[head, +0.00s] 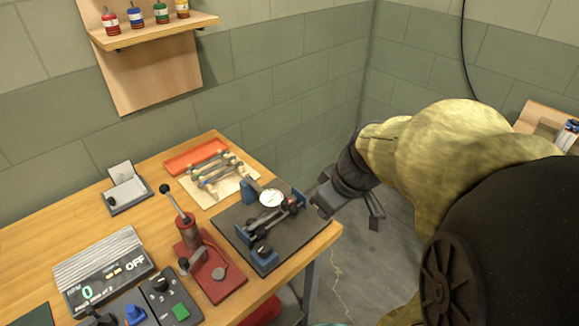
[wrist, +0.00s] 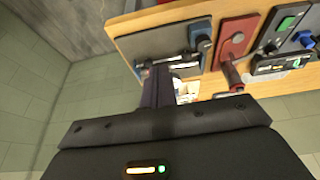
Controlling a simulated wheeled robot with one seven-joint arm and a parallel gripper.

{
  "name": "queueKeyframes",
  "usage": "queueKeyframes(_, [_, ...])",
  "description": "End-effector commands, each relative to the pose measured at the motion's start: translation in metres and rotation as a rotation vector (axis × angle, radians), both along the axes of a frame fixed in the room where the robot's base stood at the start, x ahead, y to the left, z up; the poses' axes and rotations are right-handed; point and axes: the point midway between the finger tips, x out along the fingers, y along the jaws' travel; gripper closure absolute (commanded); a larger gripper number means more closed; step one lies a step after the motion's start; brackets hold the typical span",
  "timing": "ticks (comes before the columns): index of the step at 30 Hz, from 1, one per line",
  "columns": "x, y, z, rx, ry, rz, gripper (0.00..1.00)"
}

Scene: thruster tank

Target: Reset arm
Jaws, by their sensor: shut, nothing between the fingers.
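My gripper (head: 325,200) is dark and hangs at the end of my arm, just off the right edge of the wooden workbench (head: 328,236) in the head view. It is beside the black plate with the dial gauge. In the wrist view the gripper's fingers (wrist: 160,85) are together, with nothing seen between them. They point toward the bench, which shows at the top of that view. Part of the gripper's far side is hidden in the head view.
The black plate (head: 233,222) carries a dial gauge (head: 271,198) and blue blocks. A red lever press (head: 218,282), control boxes (head: 172,300), a readout marked OFF (head: 105,272) and an orange tray (head: 196,156) share the bench. A wall shelf (head: 150,32) holds several small bottles. Floor right of the bench is open.

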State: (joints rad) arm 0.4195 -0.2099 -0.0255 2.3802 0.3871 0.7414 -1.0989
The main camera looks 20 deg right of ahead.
Motion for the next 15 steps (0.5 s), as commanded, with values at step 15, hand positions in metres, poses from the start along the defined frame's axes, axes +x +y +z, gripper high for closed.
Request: queueKeyframes(15, [0.0016,0.0042,0.0003,0.0,0.02,-0.022,1.0])
